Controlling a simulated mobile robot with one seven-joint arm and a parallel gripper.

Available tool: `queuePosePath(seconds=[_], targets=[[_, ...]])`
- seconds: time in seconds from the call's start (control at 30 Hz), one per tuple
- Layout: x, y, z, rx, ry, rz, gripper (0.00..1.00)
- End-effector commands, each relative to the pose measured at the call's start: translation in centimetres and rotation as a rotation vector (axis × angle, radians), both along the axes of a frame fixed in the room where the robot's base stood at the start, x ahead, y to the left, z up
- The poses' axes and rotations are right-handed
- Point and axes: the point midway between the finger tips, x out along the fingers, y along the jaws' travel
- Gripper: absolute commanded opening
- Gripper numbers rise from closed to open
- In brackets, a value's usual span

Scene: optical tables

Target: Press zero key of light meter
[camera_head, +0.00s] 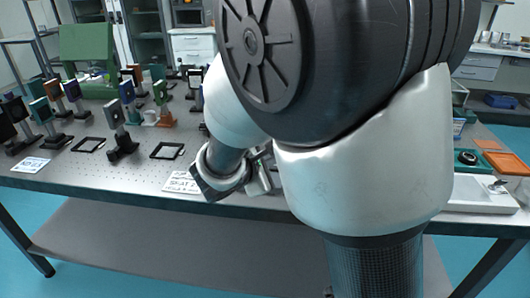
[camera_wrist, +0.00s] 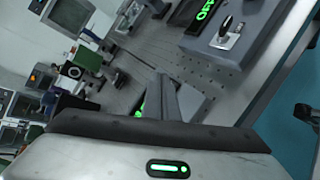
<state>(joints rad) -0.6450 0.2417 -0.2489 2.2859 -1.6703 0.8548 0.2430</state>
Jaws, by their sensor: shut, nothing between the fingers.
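My gripper (camera_wrist: 165,84) is shut and empty, its fingers pointing over the table in the wrist view. A grey box (camera_wrist: 192,100) is partly hidden right behind the fingers. Bright green display marks (camera_wrist: 140,108) show just left of the fingers. I cannot tell whether this box is the light meter, nor whether the fingers touch it. No zero key can be made out. In the head view my arm covers the middle of the table, and my gripper (camera_head: 264,176) shows low beside it near the front edge.
The perforated optical table (camera_head: 130,180) bears several post-mounted optics at left and black frames (camera_head: 167,150). In the wrist view, a dark device with a green readout (camera_wrist: 205,12) stands near a metal lever switch (camera_wrist: 227,34). An orange tray (camera_head: 505,163) lies at right.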

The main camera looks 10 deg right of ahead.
Motion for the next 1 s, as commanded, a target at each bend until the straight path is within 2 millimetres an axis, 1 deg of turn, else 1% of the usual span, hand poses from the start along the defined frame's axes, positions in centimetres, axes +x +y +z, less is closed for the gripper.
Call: queuePosePath(seconds=[0.63,1.0], targets=[[0.0,0.0,-0.04,0.0,0.0,0.0,0.0],[0.27,-0.1,-0.9,0.001,-0.001,-0.001,0.0]])
